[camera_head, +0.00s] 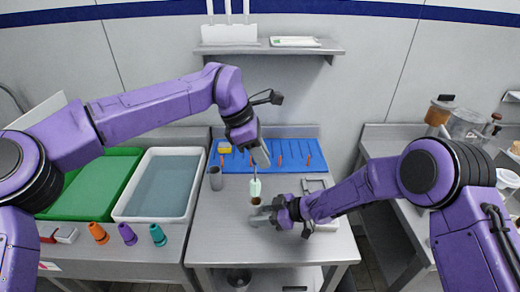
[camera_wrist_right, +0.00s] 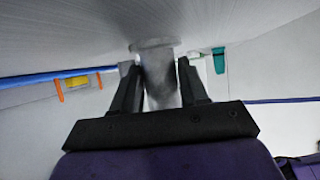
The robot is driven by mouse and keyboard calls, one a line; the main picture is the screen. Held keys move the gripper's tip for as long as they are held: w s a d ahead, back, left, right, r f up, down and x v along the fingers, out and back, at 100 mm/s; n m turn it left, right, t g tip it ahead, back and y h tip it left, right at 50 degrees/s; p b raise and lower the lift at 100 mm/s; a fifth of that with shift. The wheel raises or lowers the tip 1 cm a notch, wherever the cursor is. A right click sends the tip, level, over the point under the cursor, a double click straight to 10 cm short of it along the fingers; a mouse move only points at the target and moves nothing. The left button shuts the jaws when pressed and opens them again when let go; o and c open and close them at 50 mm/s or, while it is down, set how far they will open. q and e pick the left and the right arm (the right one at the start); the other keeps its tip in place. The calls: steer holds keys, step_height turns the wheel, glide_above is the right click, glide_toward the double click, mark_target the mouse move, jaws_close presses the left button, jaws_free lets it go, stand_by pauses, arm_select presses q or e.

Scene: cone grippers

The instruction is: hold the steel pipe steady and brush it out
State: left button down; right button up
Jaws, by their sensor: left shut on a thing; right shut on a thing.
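The steel pipe (camera_head: 257,202) shows a dark round mouth above the steel table in the head view. My right gripper (camera_head: 268,214) is shut on it from the right and hides most of its body. In the right wrist view the grey pipe (camera_wrist_right: 158,75) sits between the two dark fingers (camera_wrist_right: 160,92). My left gripper (camera_head: 262,156) is higher up, shut on a brush (camera_head: 255,188) with a pale green head on a thin stem. The brush hangs roughly upright, its lower end right at the pipe's mouth; I cannot tell whether it is inside.
A grey cylinder (camera_head: 215,178) stands left of the pipe. A blue mat (camera_head: 290,150) with several orange pegs lies behind. A white tub (camera_head: 203,192), a green tray (camera_head: 100,185) and orange (camera_head: 98,233), purple (camera_head: 127,234) and teal (camera_head: 158,235) cones are at left.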

arm_select(q)
steer(key=shift+f, duration=2.6)
steer(key=shift+f, duration=2.5)
steer(key=shift+r, duration=2.5)
